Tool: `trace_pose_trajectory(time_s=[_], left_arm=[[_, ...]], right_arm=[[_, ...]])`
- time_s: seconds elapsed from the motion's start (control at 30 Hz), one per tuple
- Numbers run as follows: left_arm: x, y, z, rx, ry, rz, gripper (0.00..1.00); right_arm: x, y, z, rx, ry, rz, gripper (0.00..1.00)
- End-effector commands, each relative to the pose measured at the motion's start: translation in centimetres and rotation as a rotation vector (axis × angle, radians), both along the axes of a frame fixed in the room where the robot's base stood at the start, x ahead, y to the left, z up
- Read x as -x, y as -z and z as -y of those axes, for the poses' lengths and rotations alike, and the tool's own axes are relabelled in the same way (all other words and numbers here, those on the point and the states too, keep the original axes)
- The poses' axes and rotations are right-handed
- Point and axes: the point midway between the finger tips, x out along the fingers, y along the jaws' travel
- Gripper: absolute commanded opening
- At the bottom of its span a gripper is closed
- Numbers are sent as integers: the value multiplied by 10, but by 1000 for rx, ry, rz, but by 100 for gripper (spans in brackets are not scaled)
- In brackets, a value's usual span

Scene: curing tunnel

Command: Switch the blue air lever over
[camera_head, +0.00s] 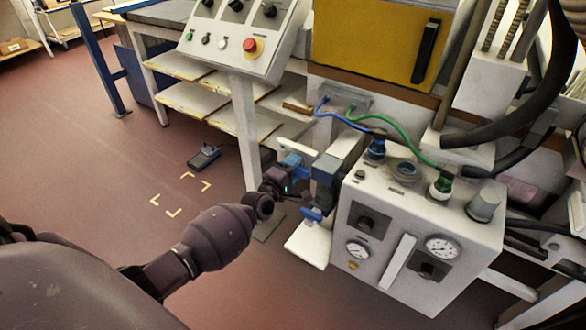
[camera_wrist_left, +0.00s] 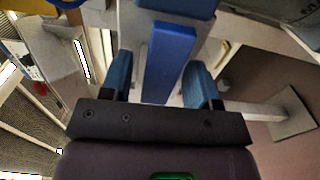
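The blue air lever (camera_head: 311,214) shows at the left side of the white air unit (camera_head: 420,225) in the head view, below a dark valve block. In the left wrist view the lever (camera_wrist_left: 170,62) is a flat bright-blue bar between the two dull-blue fingers. My left gripper (camera_head: 299,180) is at the valve; in its wrist view the gripper (camera_wrist_left: 160,82) is open, with a visible gap on each side of the lever. I cannot tell how deep the lever sits between the fingers. My right gripper is not in view.
A control panel (camera_head: 243,35) with a red stop button stands on a post behind the gripper. Blue and green hoses (camera_head: 400,132) run above the unit. Thick black hoses (camera_head: 515,130) are at right.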

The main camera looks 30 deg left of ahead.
Motion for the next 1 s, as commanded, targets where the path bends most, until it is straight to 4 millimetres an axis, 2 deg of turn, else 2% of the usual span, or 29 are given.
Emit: trace_pose_trajectory(time_s=[0.23, 0.37, 0.8, 1.0], left_arm=[[1, -1, -1, -2, -1, 2, 55], [10, -2, -1, -2, -1, 2, 55], [81, -3, 0, -1, 0, 2, 55], [102, -1, 0, -1, 0, 2, 55]], right_arm=[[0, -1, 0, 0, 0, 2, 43], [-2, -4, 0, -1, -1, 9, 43], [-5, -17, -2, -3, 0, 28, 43], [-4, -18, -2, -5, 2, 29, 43]])
